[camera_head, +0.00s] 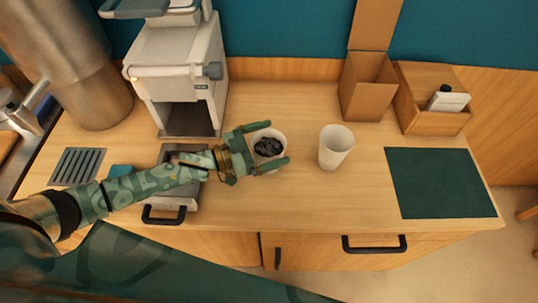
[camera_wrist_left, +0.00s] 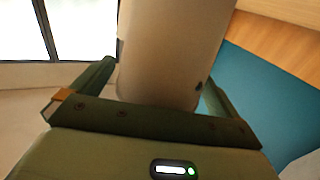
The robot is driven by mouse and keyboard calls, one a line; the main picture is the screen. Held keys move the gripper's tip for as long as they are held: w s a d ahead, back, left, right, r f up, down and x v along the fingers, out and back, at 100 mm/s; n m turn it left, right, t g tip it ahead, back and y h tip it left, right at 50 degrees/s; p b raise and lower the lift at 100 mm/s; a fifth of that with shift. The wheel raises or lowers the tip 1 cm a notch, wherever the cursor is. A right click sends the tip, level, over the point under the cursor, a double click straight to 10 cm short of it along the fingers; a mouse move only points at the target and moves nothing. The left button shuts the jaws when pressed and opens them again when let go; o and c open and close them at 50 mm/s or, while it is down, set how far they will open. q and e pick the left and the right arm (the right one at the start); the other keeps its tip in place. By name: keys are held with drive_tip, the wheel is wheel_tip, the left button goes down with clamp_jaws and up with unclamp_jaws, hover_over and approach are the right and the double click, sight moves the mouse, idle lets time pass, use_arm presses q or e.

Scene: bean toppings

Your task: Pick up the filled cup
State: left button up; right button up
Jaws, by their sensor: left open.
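The filled cup (camera_head: 270,135) is white and stands upright on the wooden counter, with dark contents (camera_head: 268,147) inside. My left gripper (camera_head: 283,146) reaches in from the left, its two green fingers open on the far and near sides of this cup. In the left wrist view, a large pale cup wall (camera_wrist_left: 165,50) stands between the open fingers; whether they touch it cannot be told. A second white cup (camera_head: 336,147) stands upright to the right, and it looks empty. My right gripper is not seen.
A white machine (camera_head: 180,55) stands behind my left arm, with a drawer-like tray (camera_head: 172,190) in front. A dark green mat (camera_head: 438,182) lies at the right. A cardboard box (camera_head: 367,87) and a wooden box (camera_head: 436,122) stand at the back right.

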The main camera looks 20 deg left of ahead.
use_arm(q)
drive_tip(key=c, duration=1.6)
drive_tip(key=shift+r, duration=0.15)
